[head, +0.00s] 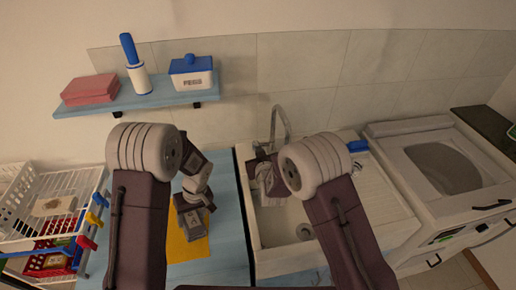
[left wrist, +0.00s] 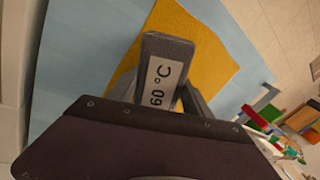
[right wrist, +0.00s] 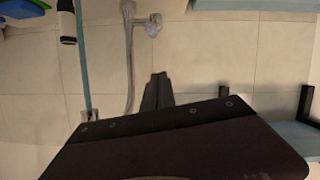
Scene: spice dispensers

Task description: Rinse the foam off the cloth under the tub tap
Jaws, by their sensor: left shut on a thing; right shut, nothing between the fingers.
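A flat yellow cloth-like sheet (head: 188,245) lies on the light blue counter. My left gripper (head: 192,198) is over it, shut on a dark grey block with a white "60 °C" label (left wrist: 165,75). The block covers part of the sheet; I cannot tell whether they touch. No foam can be made out. The white tub (head: 282,228) stands to the right, with a curved metal tap (head: 280,118) at its back. My right gripper (head: 262,163) is over the tub near the tap, shut and empty; its closed fingers show in the right wrist view (right wrist: 157,92).
White wire baskets (head: 50,205) stand at the left. A wall shelf (head: 140,102) holds a pink block (head: 90,89), a blue-handled roller (head: 134,65) and a blue-lidded box (head: 191,73). A white machine (head: 410,160) stands right of the tub.

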